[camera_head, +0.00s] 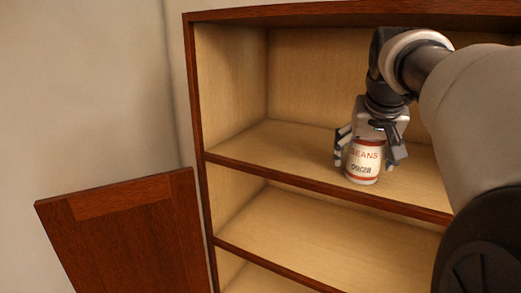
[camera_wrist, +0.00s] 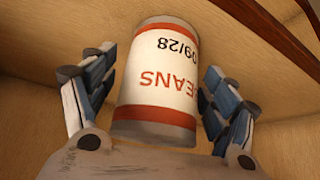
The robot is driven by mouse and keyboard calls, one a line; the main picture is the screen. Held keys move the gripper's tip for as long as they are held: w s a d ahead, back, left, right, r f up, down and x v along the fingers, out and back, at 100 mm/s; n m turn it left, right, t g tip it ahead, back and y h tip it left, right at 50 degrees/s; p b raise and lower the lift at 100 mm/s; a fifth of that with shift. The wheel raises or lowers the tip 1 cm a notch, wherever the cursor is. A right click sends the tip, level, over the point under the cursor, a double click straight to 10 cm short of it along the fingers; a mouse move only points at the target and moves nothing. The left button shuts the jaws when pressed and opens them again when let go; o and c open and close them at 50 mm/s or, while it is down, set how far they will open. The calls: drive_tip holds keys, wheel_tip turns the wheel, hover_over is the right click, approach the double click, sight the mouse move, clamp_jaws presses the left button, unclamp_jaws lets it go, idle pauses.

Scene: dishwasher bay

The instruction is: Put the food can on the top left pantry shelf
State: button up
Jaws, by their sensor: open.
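The food can (camera_head: 364,163) is white with red bands and reads "BEANS 09/28". It stands upright on the top shelf (camera_head: 290,143) of the wooden pantry, near the shelf's front edge. My gripper (camera_head: 368,158) is above and around it, with a finger on each side. In the wrist view the can (camera_wrist: 158,85) lies between the two open fingers (camera_wrist: 158,100), and gaps show beside it, at least on the left. The back of the can is hidden.
The pantry's left wall (camera_head: 230,85) and dark front frame (camera_head: 197,110) stand left of the can. A lower shelf (camera_head: 290,220) is empty where visible. An open wooden door (camera_head: 125,235) is at the lower left. The top shelf's left part is clear.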

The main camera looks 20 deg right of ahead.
drive_tip(key=v, duration=1.1)
drive_tip(key=shift+a, duration=0.15)
drive_tip(key=shift+s, duration=0.15)
